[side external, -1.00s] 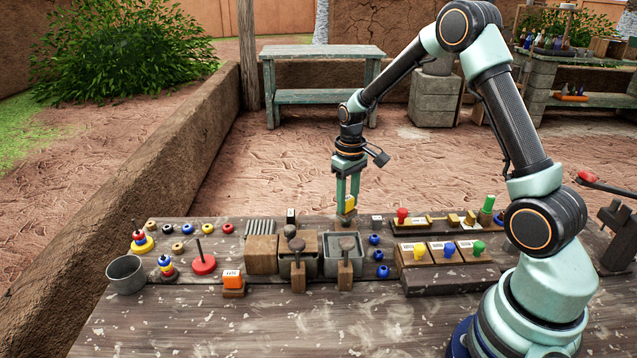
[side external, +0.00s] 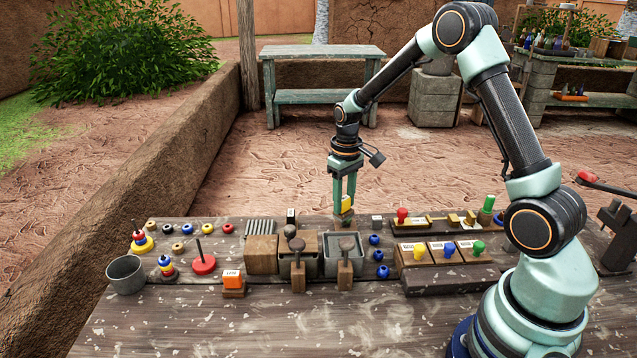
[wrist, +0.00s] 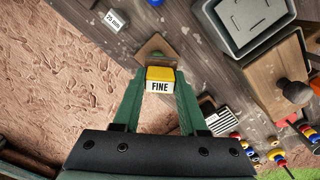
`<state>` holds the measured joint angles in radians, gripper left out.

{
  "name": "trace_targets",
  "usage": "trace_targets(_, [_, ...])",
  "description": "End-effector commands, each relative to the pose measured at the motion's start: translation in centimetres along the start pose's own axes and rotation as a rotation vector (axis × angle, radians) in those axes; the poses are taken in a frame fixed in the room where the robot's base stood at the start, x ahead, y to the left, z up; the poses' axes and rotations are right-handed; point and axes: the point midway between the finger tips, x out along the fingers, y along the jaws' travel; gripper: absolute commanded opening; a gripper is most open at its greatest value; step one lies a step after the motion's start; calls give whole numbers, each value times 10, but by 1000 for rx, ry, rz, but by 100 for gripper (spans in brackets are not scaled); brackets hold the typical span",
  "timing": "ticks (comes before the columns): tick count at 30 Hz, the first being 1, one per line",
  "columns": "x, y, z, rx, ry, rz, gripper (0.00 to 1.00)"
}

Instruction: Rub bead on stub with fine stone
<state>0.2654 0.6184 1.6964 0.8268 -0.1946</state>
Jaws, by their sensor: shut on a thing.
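My gripper (side external: 345,208) points straight down near the table's back edge. It is shut on the fine stone (wrist: 159,81), a small yellow-topped block with a white label reading FINE, also seen between the fingers in the side view (side external: 347,203). A brown diamond-shaped piece (wrist: 157,46) lies just beyond the stone in the wrist view; whether they touch is unclear. Blue beads (side external: 379,255) stand on the table to the gripper's right.
Grey tubs (side external: 343,262) and a wooden block (side external: 262,255) stand in front and to the left. A grey block labelled 25 mm (wrist: 113,20) is close by. Racks with coloured knobs (side external: 440,252) fill the right side. The table's front strip is mostly clear.

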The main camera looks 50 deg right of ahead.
Motion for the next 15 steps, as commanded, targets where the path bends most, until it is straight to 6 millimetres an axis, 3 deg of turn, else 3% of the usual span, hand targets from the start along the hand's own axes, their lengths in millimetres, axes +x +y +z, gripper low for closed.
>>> trace_targets(3, [0, -4, -3, 1, -1, 0, 0])
trace_targets(15, [0, 15, 14, 2, -1, 0, 0])
